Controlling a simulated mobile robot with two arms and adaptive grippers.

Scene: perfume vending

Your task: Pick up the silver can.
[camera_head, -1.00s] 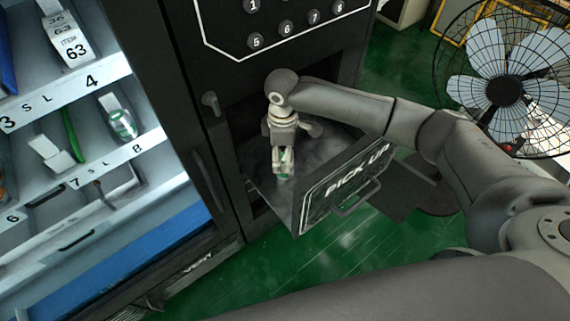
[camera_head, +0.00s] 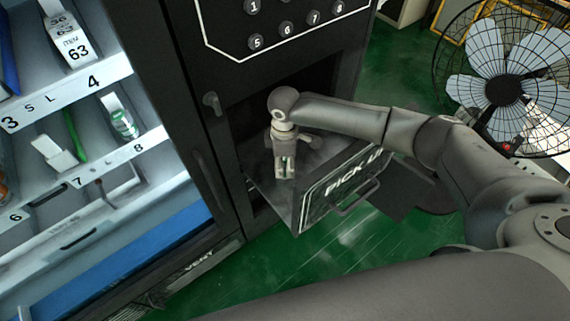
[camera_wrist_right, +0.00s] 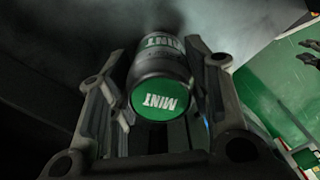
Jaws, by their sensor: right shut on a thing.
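The silver can shows in the right wrist view (camera_wrist_right: 162,88) as a dark grey metallic cylinder with a green end marked MINT. It lies between the two fingers of my right gripper (camera_wrist_right: 155,115), which is shut on it. In the head view my right gripper (camera_head: 284,168) points down inside the open PICK UP drawer of the black machine. Only a small green and pale part of the can shows between the fingers there. I cannot tell whether the can touches the drawer floor.
The PICK UP door (camera_head: 345,183) tilts outward in front of the gripper, and the drawer walls stand close around it. Lit shelves (camera_head: 80,120) with goods are at left. A fan (camera_head: 503,90) stands at right. Green floor (camera_head: 340,250) is open in front.

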